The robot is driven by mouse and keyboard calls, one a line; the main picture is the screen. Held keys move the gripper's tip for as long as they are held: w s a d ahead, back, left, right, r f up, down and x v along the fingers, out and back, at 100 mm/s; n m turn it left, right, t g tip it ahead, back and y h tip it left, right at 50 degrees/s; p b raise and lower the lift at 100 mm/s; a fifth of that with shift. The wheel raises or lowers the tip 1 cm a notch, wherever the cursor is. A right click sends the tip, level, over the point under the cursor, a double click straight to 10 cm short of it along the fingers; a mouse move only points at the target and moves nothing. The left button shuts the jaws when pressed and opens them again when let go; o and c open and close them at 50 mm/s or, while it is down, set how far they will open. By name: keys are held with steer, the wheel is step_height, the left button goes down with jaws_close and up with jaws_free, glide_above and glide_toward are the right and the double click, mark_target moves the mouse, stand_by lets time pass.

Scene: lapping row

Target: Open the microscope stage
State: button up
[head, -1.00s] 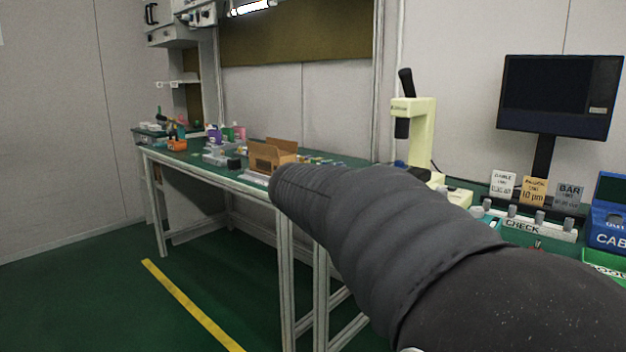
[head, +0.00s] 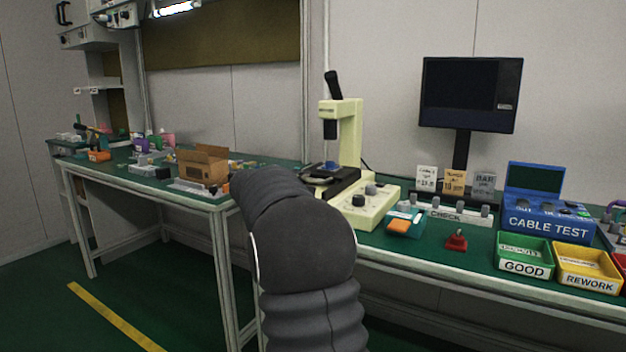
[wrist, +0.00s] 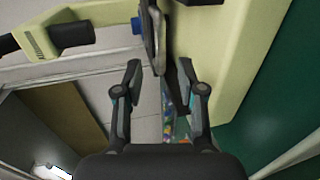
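The cream microscope (head: 349,130) stands on the green bench, with a dark eyepiece tube on top. Its dark stage (head: 344,184) lies below the objective, partly behind my arm in the head view. A grey metallic piece (wrist: 153,38) at the stage shows nearly edge-on in the wrist view, beside a blue part (wrist: 137,25). My gripper (wrist: 159,70) is open and empty, with its fingers apart just short of the metallic piece. In the head view my gripper is hidden behind my arm.
An orange-topped block (head: 400,225), a red part (head: 456,240), the green GOOD bin (head: 524,269) and yellow REWORK bin (head: 586,281) are farther right. A cardboard box (head: 203,166) stands left. Floor at left is open.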

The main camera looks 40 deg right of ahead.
mark_target(312, 180)
steer(key=p+x, duration=0.1)
steer(key=x, duration=0.6)
steer(key=shift+a, duration=0.1)
jaws_close()
